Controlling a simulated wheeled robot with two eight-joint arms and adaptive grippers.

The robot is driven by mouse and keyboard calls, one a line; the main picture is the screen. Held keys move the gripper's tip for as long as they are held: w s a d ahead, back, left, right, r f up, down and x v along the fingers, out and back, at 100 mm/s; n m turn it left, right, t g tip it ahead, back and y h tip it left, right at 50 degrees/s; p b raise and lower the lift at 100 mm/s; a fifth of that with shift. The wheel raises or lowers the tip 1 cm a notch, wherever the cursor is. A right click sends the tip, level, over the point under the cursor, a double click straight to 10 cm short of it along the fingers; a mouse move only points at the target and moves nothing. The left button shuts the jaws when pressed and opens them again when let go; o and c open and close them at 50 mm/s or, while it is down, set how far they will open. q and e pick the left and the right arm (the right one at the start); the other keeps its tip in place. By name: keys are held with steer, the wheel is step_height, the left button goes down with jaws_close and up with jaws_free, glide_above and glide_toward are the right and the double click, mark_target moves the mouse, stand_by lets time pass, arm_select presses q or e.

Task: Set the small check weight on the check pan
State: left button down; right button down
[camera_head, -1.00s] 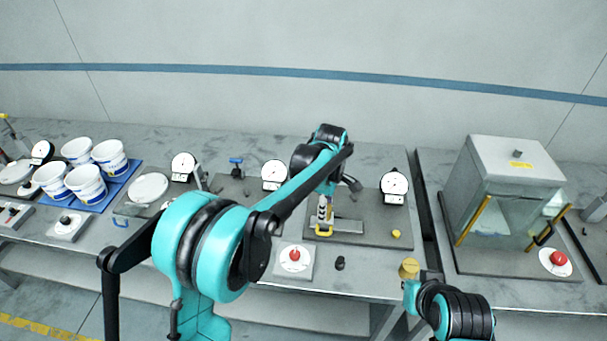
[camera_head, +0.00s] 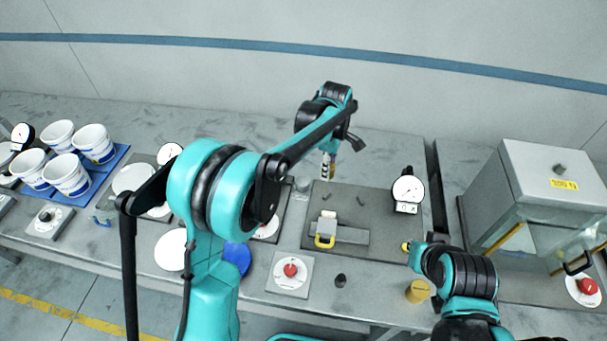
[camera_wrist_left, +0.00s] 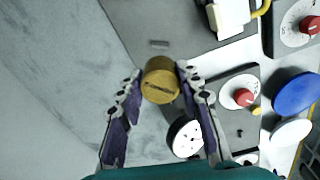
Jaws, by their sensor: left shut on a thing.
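My left gripper (camera_head: 328,170) is shut on a gold-coloured cylindrical weight (camera_wrist_left: 160,82) with a slot in its top. In the left wrist view the weight sits between both fingertips. I cannot tell which of the round plates is the check pan: a blue disc (camera_head: 237,258) and a white disc (camera_head: 171,250) lie left of my left gripper. My right gripper (camera_head: 416,250) is at the bench's front edge; its fingers are not clear.
A red button (camera_head: 291,270), a yellow knob (camera_head: 405,246) and a brass cylinder (camera_head: 418,291) are near the front. A clear-sided cabinet (camera_head: 540,180) stands right.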

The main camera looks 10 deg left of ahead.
arm_select(q)
steer(key=b, duration=0.1)
glide_above(303, 181)
step_height(303, 181, down, 5)
steer(key=shift+s+f, duration=0.1)
steer(key=shift+f, duration=0.1)
steer(key=shift+a+f+b, duration=0.1)
steer(key=shift+f+b, duration=0.5)
steer(key=shift+f, duration=1.45)
steer(key=shift+f, duration=0.15)
steer(key=c, duration=1)
jaws_free()
steer(key=shift+c, duration=0.2)
